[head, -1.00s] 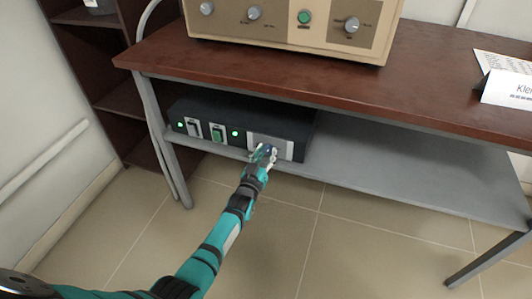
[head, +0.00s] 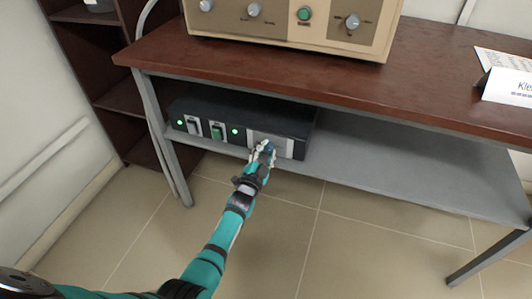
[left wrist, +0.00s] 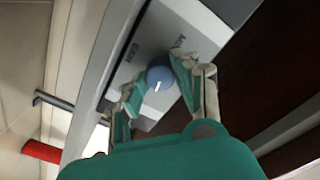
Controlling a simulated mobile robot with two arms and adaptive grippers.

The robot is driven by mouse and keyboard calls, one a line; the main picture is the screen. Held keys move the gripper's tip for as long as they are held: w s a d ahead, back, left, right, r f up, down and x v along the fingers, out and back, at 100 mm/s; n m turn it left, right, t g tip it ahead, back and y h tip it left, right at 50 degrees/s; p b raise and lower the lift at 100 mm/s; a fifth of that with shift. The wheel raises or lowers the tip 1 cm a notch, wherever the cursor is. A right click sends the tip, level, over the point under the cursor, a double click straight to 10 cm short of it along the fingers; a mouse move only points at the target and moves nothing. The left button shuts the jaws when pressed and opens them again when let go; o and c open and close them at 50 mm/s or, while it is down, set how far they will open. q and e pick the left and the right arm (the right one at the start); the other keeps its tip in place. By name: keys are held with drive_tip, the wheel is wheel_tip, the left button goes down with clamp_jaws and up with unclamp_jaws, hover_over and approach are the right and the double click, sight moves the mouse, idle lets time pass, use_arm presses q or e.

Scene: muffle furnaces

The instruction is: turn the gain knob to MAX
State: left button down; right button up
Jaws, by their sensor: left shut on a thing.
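In the head view the panel (head: 284,148) is at the right of the dark box's front (head: 290,122) on the lower shelf. My left gripper (head: 264,150) is at this panel, its fingers (left wrist: 154,82) shut on the knob from both sides. In the left wrist view the pointer points down, toward the gripper. In the head view my gripper mostly hides the knob. My right gripper is not in view.
The box has green lights and switches (head: 216,131) left of the panel. The brown tabletop (head: 430,82) overhangs the grey lower shelf (head: 400,170). A beige device with knobs (head: 300,25) stands on top. A table leg (head: 165,140) is to the left. The shelf's right side is clear.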

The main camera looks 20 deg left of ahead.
use_arm(q)
drive_tip(key=shift+f+m, duration=0.2)
drive_tip(key=shift+m, duration=1)
drive_tip(key=shift+m+b, duration=0.3)
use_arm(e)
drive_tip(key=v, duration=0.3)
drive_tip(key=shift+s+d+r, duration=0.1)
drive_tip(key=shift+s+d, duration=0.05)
use_arm(q)
drive_tip(key=c, duration=1.1)
unclamp_jaws()
drive_tip(key=shift+c, duration=0.2)
drive_tip(key=shift+o, duration=0.8)
drive_tip(key=shift+r, duration=0.15)
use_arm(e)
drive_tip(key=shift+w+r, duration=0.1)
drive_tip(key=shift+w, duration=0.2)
